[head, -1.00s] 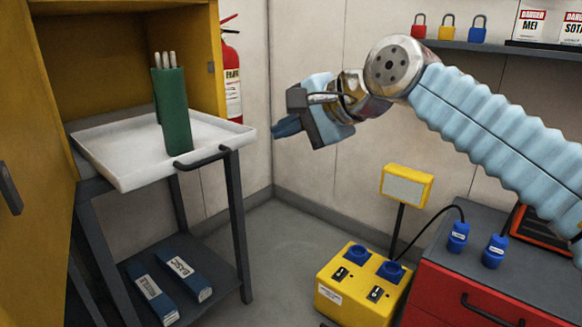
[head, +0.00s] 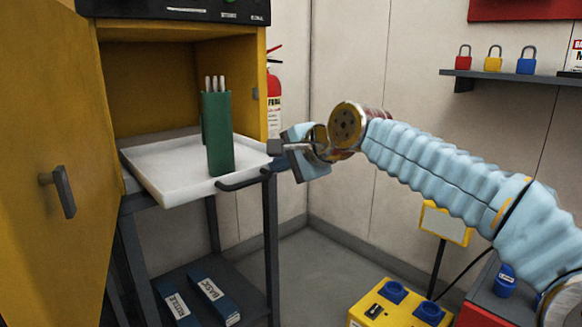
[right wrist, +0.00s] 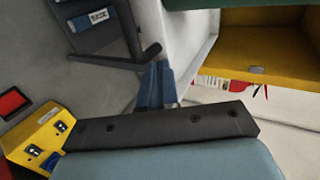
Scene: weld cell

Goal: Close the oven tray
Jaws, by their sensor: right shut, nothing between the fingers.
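The white oven tray (head: 165,178) is slid out of the yellow oven (head: 165,75), its front part sticking out over a dark stand. A dark bar handle (head: 240,184) is on its front edge. A green holder (head: 217,135) with several pale rods stands upright on the tray. My right gripper (head: 279,164) is at the tray's front right corner, near the handle's end. In the right wrist view its blue fingers (right wrist: 155,88) are together and empty, close beside the white tray (right wrist: 190,40); I cannot tell whether they touch it. My left gripper is out of view.
The yellow oven door (head: 50,150) stands open at the left. The stand's lower shelf holds blue labelled packs (head: 212,292). A fire extinguisher (head: 273,105) hangs behind the gripper. A yellow box (head: 385,308) stands on the floor at the lower right.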

